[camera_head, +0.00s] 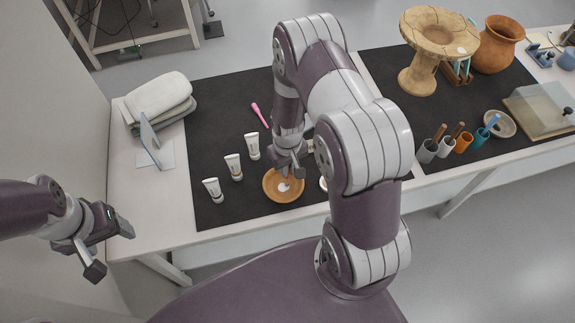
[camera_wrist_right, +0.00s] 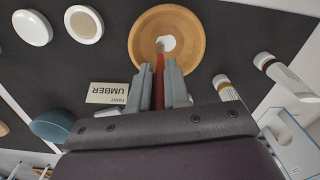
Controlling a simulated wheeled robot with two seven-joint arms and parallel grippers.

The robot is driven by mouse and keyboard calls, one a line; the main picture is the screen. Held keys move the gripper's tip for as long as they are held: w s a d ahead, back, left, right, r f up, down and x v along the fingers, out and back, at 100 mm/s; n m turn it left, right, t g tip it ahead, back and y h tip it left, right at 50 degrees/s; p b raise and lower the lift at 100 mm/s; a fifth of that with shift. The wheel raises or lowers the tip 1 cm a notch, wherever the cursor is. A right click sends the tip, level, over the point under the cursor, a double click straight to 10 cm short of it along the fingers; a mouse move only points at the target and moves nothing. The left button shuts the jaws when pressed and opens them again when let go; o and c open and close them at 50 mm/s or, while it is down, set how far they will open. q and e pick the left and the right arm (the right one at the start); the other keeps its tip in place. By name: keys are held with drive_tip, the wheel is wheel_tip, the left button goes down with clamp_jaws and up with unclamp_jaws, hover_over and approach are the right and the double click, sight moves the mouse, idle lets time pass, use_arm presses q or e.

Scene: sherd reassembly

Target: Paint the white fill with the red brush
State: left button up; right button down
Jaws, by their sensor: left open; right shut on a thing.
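A round brown dish (camera_head: 270,190) lies on the black mat near the table's front edge, with a white patch (camera_head: 283,186) in its middle. In the right wrist view the dish (camera_wrist_right: 195,35) and white patch (camera_wrist_right: 168,42) are just beyond my fingertips. My right gripper (camera_wrist_right: 163,68) is shut on a reddish brush (camera_wrist_right: 158,70), its far end over or at the white patch; I cannot tell whether it touches. In the head view my right gripper (camera_head: 289,170) is above the dish, the brush hardly visible. My left gripper (camera_head: 108,252) is open and empty, left of the table's front edge.
Three white tubes (camera_head: 234,167) stand left of the dish. A card reading UMBER (camera_wrist_right: 107,93) and round pale pots (camera_wrist_right: 84,24) lie beside it. A pink tool (camera_head: 259,114) lies behind. Brush cups (camera_head: 463,143), a stemmed vessel (camera_head: 417,80) and a jar (camera_head: 497,45) stand right.

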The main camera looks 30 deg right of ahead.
drive_tip(key=shift+f, duration=0.35)
idle(0.3)
drive_tip(key=shift+a, duration=0.1)
drive_tip(key=shift+s, duration=0.15)
drive_tip(key=shift+w, duration=0.4)
idle(2.2)
